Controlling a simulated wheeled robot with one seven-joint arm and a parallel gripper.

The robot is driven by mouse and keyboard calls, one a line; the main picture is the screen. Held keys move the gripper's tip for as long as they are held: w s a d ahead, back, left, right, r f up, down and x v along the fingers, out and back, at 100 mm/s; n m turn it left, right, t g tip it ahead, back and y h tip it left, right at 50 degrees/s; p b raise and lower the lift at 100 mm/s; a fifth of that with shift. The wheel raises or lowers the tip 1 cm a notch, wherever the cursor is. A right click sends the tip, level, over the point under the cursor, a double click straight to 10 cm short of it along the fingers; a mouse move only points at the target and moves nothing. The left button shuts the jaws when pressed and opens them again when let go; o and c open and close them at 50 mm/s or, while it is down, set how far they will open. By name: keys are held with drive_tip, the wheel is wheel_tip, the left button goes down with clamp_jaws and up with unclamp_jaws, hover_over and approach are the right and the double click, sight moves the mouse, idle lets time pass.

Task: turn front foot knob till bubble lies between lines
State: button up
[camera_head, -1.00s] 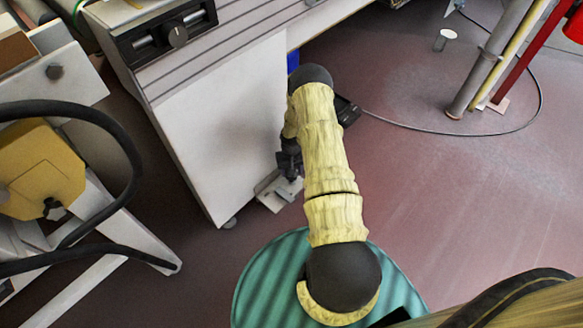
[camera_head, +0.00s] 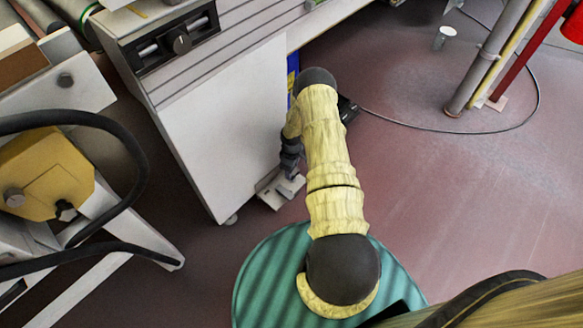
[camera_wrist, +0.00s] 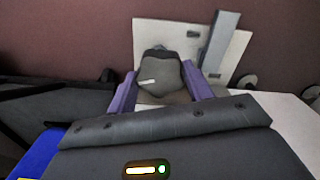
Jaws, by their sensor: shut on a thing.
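The foot knob (camera_wrist: 160,72) is dark grey and rounded, with a short white mark on its face. It sits over a pale foot plate (camera_wrist: 150,35) in the wrist view. My gripper (camera_wrist: 161,76) has a purple finger on each side of the knob and is shut on it. In the head view the foot plate (camera_head: 283,192) shows at the machine's lower corner, with my gripper (camera_head: 291,168) just above it, partly behind my arm. The knob cannot be made out there. I cannot make out a bubble or its lines in either view.
The white machine cabinet (camera_head: 225,125) stands left of my arm, with a black dial panel (camera_head: 165,42) on top. A yellow motor block (camera_head: 42,172) and black hoses (camera_head: 120,130) are at left. A cable (camera_head: 420,128) crosses open floor at right.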

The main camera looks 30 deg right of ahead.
drive_tip(key=shift+n, duration=1.1)
drive_tip(key=o, duration=1)
wheel_tip(320, 180, up, 17)
drive_tip(key=p, duration=0.6)
drive_tip(key=shift+r+p, duration=0.15)
drive_tip(key=shift+p, duration=0.15)
drive_tip(key=shift+r, duration=0.1)
